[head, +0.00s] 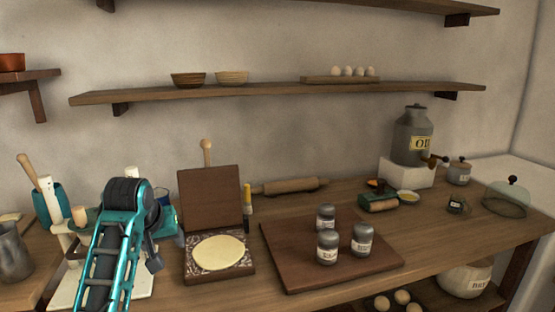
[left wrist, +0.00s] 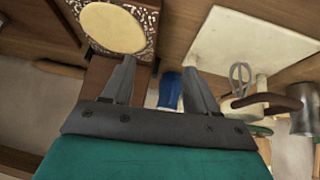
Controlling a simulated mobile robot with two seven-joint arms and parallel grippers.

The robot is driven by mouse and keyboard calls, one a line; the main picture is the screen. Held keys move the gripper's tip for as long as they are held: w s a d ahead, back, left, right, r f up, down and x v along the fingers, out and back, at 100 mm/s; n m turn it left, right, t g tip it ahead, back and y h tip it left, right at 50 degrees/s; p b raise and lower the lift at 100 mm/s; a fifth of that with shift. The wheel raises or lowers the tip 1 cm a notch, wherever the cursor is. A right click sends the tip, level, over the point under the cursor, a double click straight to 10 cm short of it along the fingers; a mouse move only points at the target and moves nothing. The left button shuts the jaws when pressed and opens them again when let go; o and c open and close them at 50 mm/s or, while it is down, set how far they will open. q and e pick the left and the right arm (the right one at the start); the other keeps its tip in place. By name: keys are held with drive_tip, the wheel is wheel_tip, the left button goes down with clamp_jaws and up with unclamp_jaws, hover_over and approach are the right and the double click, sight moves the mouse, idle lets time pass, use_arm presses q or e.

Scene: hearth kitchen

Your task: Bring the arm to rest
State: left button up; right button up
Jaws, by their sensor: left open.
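My left arm comes up from the bottom left of the head view, teal and black. Its gripper (head: 154,260) is partly hidden behind the wrist, with a dark finger showing just left of the open wooden press (head: 210,196). In the left wrist view my left gripper (left wrist: 157,66) has its two grey fingers spread with nothing held between them. A blue cup (left wrist: 170,90) shows beyond the gap between them. The press holds a flat pale dough disc (head: 219,252), which also shows in the left wrist view (left wrist: 112,28). My right gripper is not in view.
A white board (head: 138,288) lies under the arm. A brown board (head: 290,270) with spice jars (head: 327,247) stands right of the press. A rolling pin (head: 290,186) lies behind. An oil can (head: 414,135) and a glass dome (head: 506,200) stand at the right. A shelf (head: 270,94) runs above.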

use_arm(q)
drive_tip(key=shift+m+g, duration=0.3)
drive_tip(key=shift+m, duration=0.2)
drive_tip(key=s+f, duration=0.6)
drive_tip(key=f, duration=0.1)
drive_tip(key=shift+s+f, duration=0.15)
drive_tip(key=shift+s, duration=0.05)
drive_tip(key=s+d+f+m+g, duration=0.15)
drive_tip(key=s+f, duration=0.25)
drive_tip(key=s, duration=1.1)
drive_tip(key=s+d+f+m+g, duration=0.1)
drive_tip(key=s+d+f+m, duration=0.2)
drive_tip(key=s, duration=1.2)
drive_tip(key=w+d+f+t+h, duration=0.1)
drive_tip(key=w+f+t+h, duration=0.1)
drive_tip(key=w+f+t, duration=0.5)
wheel_tip(320, 180, down, 4)
drive_tip(key=shift+w+d+r+h, duration=0.3)
drive_tip(key=shift+w+d, duration=0.1)
drive_tip(key=shift+w, duration=0.15)
drive_tip(key=shift+t, duration=0.25)
